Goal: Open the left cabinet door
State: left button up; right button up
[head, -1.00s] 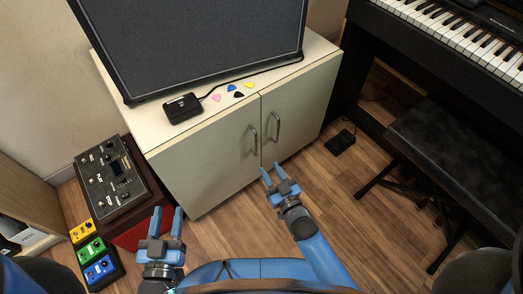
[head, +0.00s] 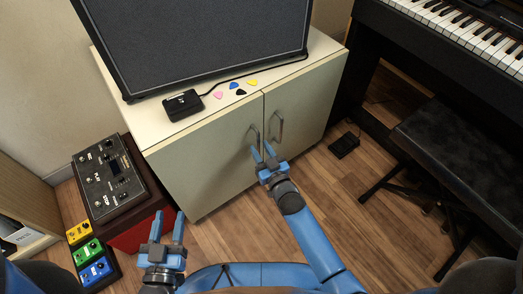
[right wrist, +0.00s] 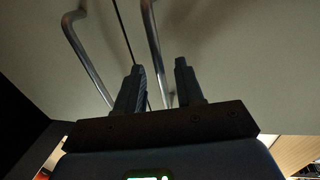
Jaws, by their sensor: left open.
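The cream cabinet's left door (head: 205,165) is closed, and its metal bar handle (head: 254,137) is near the door's right edge. My right gripper (head: 262,152) is open, its fingertips close to the lower end of that handle. In the right wrist view, a bar handle (right wrist: 155,50) runs down toward the gap between the fingers of the right gripper (right wrist: 160,72); contact is not clear. A second handle (right wrist: 82,55) shows further left there. My left gripper (head: 168,214) is open and empty, low in the head view, left of the cabinet's front.
The right door (head: 305,105) is closed, with its own handle (head: 277,127). A dark amplifier (head: 195,45) and several picks stand on top. Pedals (head: 88,251) and a control box (head: 108,178) are at left. A piano bench (head: 440,140) is at right.

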grip_shut()
dwell(1.3)
